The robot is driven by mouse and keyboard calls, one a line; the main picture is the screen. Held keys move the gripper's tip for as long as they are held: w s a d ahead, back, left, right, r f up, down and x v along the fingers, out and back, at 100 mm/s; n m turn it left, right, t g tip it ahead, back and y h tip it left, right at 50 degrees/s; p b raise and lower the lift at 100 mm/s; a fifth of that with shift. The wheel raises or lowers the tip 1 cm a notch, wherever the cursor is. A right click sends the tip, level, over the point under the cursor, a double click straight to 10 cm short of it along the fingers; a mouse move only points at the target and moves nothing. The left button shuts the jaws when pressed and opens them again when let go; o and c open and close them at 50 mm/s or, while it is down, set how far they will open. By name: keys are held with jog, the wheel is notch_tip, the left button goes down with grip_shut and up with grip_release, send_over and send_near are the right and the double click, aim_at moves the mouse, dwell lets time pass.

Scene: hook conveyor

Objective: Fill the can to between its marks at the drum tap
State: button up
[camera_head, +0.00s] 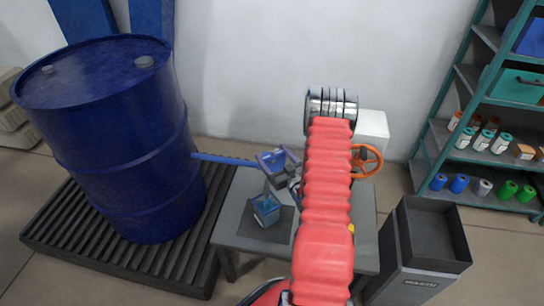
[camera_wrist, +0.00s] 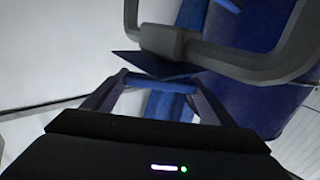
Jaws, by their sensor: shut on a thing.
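The blue drum (camera_head: 115,140) stands at the left, with a blue pipe (camera_head: 225,159) running right from it to the tap (camera_head: 272,160). The small can (camera_head: 266,211) sits on a dark mat on the grey table, below the tap. Blue shows in the can; its marks and exact level are too small to read. My gripper (camera_wrist: 160,85) is at the tap, its two fingers either side of a blue bar (camera_wrist: 165,83) that looks like the tap's lever. A grey curved tube (camera_wrist: 215,52) crosses just beyond the fingers. My red-sleeved arm hides part of the table and tap area.
The drum rests on a black ribbed pallet (camera_head: 60,235). An orange handwheel (camera_head: 367,160) is right of my arm. A dark bin (camera_head: 420,260) stands right of the table (camera_head: 229,215). Green shelving (camera_head: 465,80) with coloured cans is at the far right.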

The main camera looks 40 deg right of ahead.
jog(key=shift+w+a+m+g+h, duration=0.1)
jog(key=shift+m+g+h, duration=0.75)
jog(key=shift+m+h, duration=0.7)
jog(key=shift+m+g+h, duration=0.85)
jog(key=shift+m+h, duration=0.2)
jog(key=shift+h, duration=1)
jog(key=shift+m+g+h, duration=0.9)
jog(key=shift+g+h, duration=0.1)
jog(key=shift+h, duration=0.1)
jog(key=shift+d+m+g+h, duration=0.2)
jog(key=shift+m+g+h, duration=0.2)
jog(key=o, duration=1)
jog(key=shift+o, duration=0.2)
jog(key=shift+a, duration=0.1)
jog(key=v, duration=1.4)
